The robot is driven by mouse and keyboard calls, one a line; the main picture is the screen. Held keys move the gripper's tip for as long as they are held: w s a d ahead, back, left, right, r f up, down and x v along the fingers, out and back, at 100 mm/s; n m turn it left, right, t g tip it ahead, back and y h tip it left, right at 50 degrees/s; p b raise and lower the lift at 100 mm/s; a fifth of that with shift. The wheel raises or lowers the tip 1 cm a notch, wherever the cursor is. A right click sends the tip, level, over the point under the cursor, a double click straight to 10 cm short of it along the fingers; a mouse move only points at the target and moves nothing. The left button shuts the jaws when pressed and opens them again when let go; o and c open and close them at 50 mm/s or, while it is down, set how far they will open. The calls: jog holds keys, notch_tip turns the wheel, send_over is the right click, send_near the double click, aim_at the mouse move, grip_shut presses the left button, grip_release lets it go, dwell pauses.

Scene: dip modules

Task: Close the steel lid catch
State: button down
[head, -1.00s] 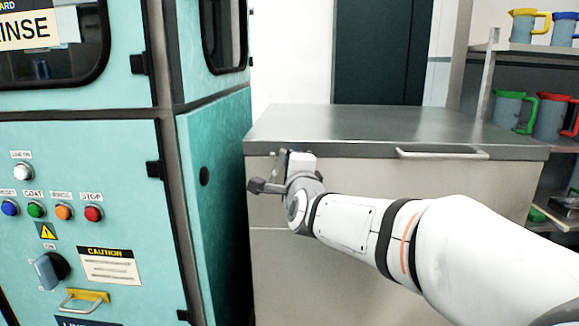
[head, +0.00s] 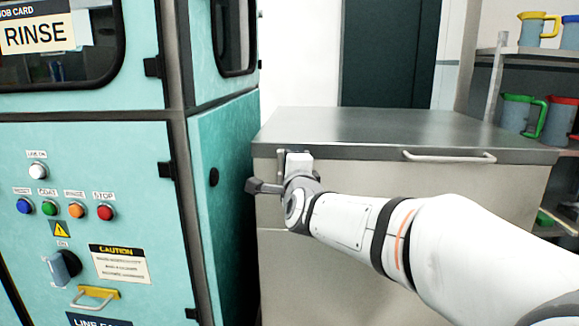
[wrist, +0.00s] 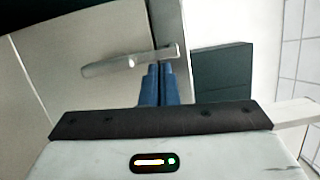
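The steel lid (head: 390,125) lies flat on top of a pale cabinet. In the wrist view, a grey metal bar (wrist: 120,64), which looks like the catch, crosses the lid's edge strip (wrist: 167,22). My gripper (wrist: 158,70) has two blue fingers side by side with almost no gap. Their tips are right at the bar's end by the edge strip; I cannot tell whether they touch it. Nothing shows held between them. In the head view, my wrist is at the cabinet's front left corner and hides the fingers and most of the catch.
A teal machine (head: 225,170) with buttons stands close on the left, with a narrow gap to the cabinet. A lid handle (head: 450,157) sticks out at the front right. Shelves with jugs (head: 515,112) stand at the right. A dark door (head: 390,50) is behind.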

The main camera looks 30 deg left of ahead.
jog(key=shift+w, duration=0.1)
jog(key=s+d+b, duration=0.3)
jog(key=s+d, duration=0.3)
jog(key=d, duration=0.4)
jog(key=w+d+r+n+g+h+p, duration=0.1)
jog(key=d+r+n+g+h+p, duration=0.2)
jog(key=d+p, duration=0.8)
jog(key=w+d+r+n+g+h+p, duration=0.1)
jog(key=d+n+h+p, duration=0.25)
jog(key=d+p, duration=0.75)
jog(key=s+d+r+n+g+h+p, duration=0.2)
jog(key=s+d+g+h+p, duration=0.1)
jog(key=s+d+p, duration=0.4)
jog(key=s+d+r+n+g+h+p, duration=0.2)
jog(key=s+d+p, duration=0.5)
jog(key=d, duration=0.6)
jog(key=shift+s+d+r+g+h, duration=0.35)
jog(key=shift+s+d+g+h, duration=0.15)
jog(key=shift+g, duration=0.4)
